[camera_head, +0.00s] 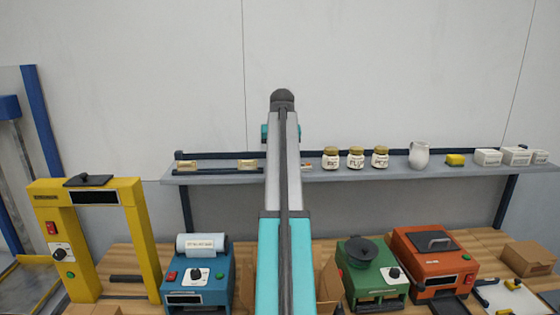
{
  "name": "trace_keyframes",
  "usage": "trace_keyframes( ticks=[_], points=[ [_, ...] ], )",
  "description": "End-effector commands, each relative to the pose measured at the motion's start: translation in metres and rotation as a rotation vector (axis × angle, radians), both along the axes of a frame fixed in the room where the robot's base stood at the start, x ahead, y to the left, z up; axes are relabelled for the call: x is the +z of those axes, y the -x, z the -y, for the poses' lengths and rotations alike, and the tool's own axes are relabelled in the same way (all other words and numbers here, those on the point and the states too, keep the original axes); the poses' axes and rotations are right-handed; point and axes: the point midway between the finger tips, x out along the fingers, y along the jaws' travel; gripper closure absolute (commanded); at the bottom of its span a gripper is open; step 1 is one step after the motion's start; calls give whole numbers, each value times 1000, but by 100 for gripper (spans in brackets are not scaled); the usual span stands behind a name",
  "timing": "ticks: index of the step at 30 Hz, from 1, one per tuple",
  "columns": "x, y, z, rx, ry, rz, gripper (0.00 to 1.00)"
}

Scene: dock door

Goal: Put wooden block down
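I cannot make out a wooden block anywhere in the head view. My arm stands in the middle of the picture, teal below and grey above, with a dark cap at the top. It hides part of the bench and the shelf behind it. My gripper does not show, so I cannot see whether it holds anything.
A wooden bench (126,259) carries a yellow frame machine (146,240), a blue machine (215,291), a green one (366,277), an orange one (407,259) and a cardboard box (531,259). A grey wall shelf (400,174) holds jars (356,158), a white vase (419,156) and white boxes (517,156).

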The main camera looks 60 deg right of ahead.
Motion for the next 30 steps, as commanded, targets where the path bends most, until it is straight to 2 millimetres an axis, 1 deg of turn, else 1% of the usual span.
trace_keyframes(
  ticks=[10, 11, 12, 14, 24, 30],
  points=[
    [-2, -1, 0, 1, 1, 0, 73],
    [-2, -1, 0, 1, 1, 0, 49],
    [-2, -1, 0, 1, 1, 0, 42],
    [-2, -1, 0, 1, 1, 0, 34],
    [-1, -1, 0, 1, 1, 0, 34],
    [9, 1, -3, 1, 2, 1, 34]
  ],
)
